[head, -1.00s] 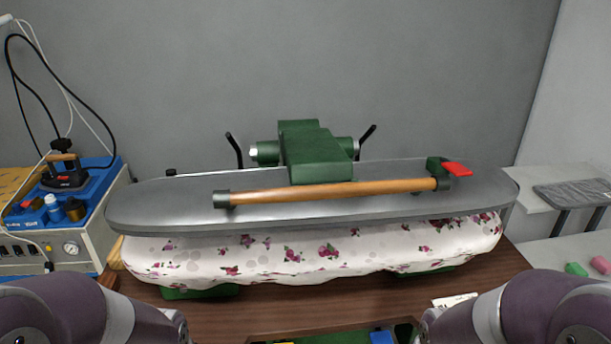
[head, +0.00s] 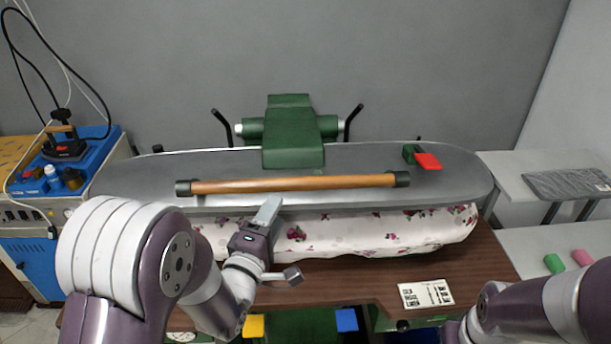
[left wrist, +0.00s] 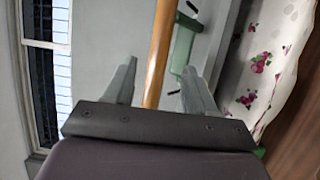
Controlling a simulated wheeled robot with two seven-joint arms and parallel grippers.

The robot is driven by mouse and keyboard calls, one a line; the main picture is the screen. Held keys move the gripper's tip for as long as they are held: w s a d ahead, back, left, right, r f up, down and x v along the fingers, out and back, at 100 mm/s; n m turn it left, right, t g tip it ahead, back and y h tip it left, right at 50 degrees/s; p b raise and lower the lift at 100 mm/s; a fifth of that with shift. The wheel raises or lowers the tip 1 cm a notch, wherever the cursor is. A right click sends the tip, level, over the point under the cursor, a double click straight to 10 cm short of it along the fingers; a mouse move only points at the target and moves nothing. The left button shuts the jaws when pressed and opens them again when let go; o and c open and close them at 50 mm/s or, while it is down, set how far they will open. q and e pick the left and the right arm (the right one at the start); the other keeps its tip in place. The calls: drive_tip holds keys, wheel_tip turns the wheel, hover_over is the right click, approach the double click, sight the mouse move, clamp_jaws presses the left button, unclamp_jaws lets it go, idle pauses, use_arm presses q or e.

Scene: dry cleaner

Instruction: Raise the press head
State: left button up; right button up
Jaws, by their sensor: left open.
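The press head (head: 330,160) is a long grey plate lying low over the floral padded board (head: 350,232). A wooden handle bar (head: 290,184) runs along its front, held by dark end mounts. A green arm block (head: 292,135) sits on top of it. My left gripper (head: 269,208) is open just below and in front of the bar, left of its middle. In the left wrist view, the bar (left wrist: 158,55) appears between the open fingers (left wrist: 160,80); whether it lies within their reach is unclear. My right arm shows at lower right, its gripper out of view.
A blue-topped steam unit (head: 62,165) with an iron and cables stands left. A red piece (head: 427,161) sits on the plate's right end. A printed card (head: 426,293) lies on the brown table (head: 480,265). A side table with rolls (head: 554,263) is right.

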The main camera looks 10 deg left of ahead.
sight(293, 179)
use_arm(q)
drive_tip(key=w+p, duration=0.1)
drive_tip(key=w, duration=0.2)
drive_tip(key=w+d+p, duration=0.1)
drive_tip(key=w, duration=0.3)
drive_tip(key=w+p, duration=0.1)
drive_tip(key=w, duration=0.3)
drive_tip(key=shift+d+r, duration=0.2)
drive_tip(key=shift+r, duration=0.1)
drive_tip(key=shift+w+a, duration=0.1)
drive_tip(key=shift+w, duration=0.3)
drive_tip(key=shift+d, duration=0.2)
clamp_jaws()
drive_tip(key=shift+p, duration=0.3)
